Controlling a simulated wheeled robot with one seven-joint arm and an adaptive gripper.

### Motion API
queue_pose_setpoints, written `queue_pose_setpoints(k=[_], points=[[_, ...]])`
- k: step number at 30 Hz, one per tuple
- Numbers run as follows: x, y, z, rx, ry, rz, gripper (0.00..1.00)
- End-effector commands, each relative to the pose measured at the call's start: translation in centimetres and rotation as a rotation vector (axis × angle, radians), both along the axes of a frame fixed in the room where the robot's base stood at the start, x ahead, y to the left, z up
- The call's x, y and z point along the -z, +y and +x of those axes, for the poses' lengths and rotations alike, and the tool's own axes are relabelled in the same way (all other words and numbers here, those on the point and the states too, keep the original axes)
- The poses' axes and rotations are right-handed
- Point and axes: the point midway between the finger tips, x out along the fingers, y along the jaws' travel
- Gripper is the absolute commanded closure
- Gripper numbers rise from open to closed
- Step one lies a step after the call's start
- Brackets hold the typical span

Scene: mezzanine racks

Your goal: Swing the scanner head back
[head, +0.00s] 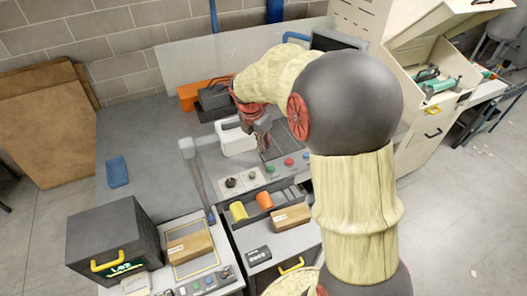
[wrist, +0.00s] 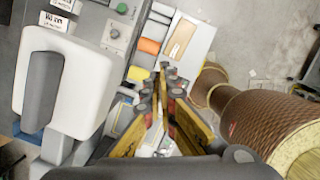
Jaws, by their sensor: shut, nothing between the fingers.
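A white rounded block that looks like the scanner head (head: 236,140) stands over the grey bench unit in the head view, just left of my gripper (head: 263,140). I see a gap between fingers and block in the wrist view. My arm hides part of the unit in the head view.
A control panel with knobs (head: 242,181) lies in front of the block. A tray with yellow and orange spools (head: 264,201) and a cardboard box (head: 290,217) are nearer. A dark box (head: 115,240) stands front left. The grey bench top (head: 145,145) at left is mostly clear.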

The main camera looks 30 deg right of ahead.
Motion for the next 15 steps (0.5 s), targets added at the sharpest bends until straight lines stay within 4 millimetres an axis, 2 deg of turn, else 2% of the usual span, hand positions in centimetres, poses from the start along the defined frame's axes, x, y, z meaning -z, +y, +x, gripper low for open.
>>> queue_pose_setpoints(k=[3,7,10,15], points=[[-2.1,0.0,-0.4,0.002,-0.006,-0.001,1.00],[-3.7,0.1,-0.8,0.001,-0.004,0.000,1.00],[-4.4,0.2,-1.0,0.000,-0.002,0.000,1.00],[-4.2,-0.7,-1.5,0.019,-0.015,-0.003,1.00]])
